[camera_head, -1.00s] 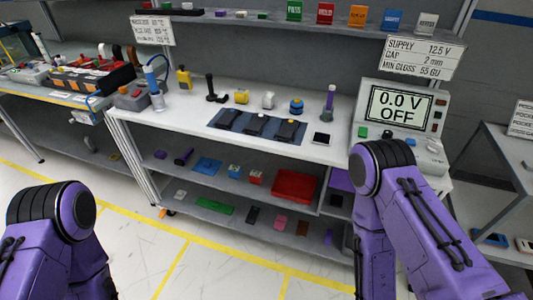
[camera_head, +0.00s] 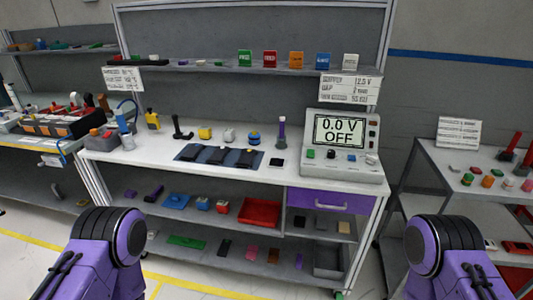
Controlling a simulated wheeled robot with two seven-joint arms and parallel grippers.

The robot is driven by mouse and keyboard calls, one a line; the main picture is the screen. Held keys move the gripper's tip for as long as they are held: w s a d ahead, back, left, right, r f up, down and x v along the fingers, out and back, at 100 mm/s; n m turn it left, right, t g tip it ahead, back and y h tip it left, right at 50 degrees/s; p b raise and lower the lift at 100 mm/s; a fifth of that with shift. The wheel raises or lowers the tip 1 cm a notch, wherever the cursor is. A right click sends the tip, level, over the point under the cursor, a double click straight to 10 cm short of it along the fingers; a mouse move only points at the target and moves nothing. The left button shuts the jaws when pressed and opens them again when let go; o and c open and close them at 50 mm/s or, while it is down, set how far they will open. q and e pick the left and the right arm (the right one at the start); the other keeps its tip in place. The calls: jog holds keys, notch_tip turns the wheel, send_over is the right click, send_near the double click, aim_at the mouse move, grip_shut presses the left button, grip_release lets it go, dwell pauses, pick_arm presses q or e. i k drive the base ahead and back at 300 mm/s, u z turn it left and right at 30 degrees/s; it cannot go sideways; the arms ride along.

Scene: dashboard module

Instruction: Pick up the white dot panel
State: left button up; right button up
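Several dark panels lie in a row on a dark blue mat (camera_head: 176,154) on the white workbench. They are a left panel (camera_head: 191,152), a middle panel (camera_head: 217,155) and a right panel (camera_head: 245,158). Small pale marks show near their top edges, but they are too small to tell which panel has the white dot. A small black square piece (camera_head: 277,162) lies apart, to the right of the mat. Neither of my grippers is in view; only purple links of my arms show at the lower left and lower right.
A power supply (camera_head: 340,145) reading 0.0 V OFF stands at the bench's right end, above a purple drawer (camera_head: 331,201). Small tools stand behind the mat. A red tray (camera_head: 259,212) is on the shelf below. A grey side table (camera_head: 450,165) stands at the right.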

aim_at(218, 155)
jog(key=z, duration=0.15)
jog(key=i, duration=0.9)
